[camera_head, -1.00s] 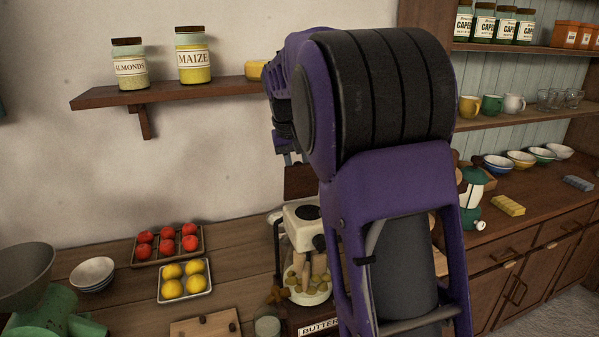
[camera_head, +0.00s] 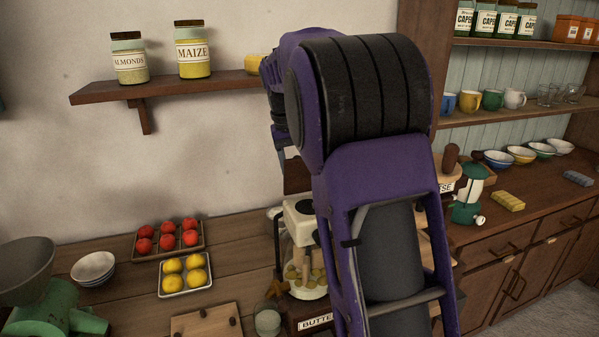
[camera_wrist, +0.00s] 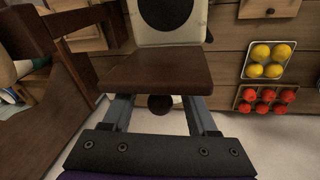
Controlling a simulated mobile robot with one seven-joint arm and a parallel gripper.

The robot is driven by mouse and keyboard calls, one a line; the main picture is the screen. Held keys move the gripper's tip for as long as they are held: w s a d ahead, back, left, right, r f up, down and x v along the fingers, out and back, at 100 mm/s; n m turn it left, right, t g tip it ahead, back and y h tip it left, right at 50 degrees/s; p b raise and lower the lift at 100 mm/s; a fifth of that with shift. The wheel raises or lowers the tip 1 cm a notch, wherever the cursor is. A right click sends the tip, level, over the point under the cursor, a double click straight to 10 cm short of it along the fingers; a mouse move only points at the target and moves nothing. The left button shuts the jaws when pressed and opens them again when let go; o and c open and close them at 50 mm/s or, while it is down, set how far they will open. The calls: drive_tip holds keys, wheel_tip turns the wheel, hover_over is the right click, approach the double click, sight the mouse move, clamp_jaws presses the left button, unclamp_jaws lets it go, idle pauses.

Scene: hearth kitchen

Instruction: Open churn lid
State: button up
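The churn (camera_head: 303,264) stands on the counter, with a glass jar and a cream top; my arm covers its right side. A dark brown wooden panel (camera_head: 297,177), probably its lid, shows above the cream top, just below my gripper (camera_head: 288,152). In the wrist view this panel (camera_wrist: 155,72) lies across the far ends of my fingers, and the cream part with a black disc (camera_wrist: 165,12) is beyond it. My gripper (camera_wrist: 160,112) has its fingers spread apart. A dark round knob (camera_wrist: 160,104) shows between them, with gaps on both sides. The fingertips are hidden behind the panel.
A tray of tomatoes (camera_head: 140,256), a tray of lemons (camera_head: 205,285), white bowls (camera_head: 93,266) and a green grinder (camera_head: 45,312) stand on the left. A wall shelf (camera_head: 160,92) holds jars.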

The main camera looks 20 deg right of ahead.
drive_tip(key=shift+r, duration=0.1)
drive_tip(key=v, duration=1.7)
drive_tip(key=shift+r, duration=0.15)
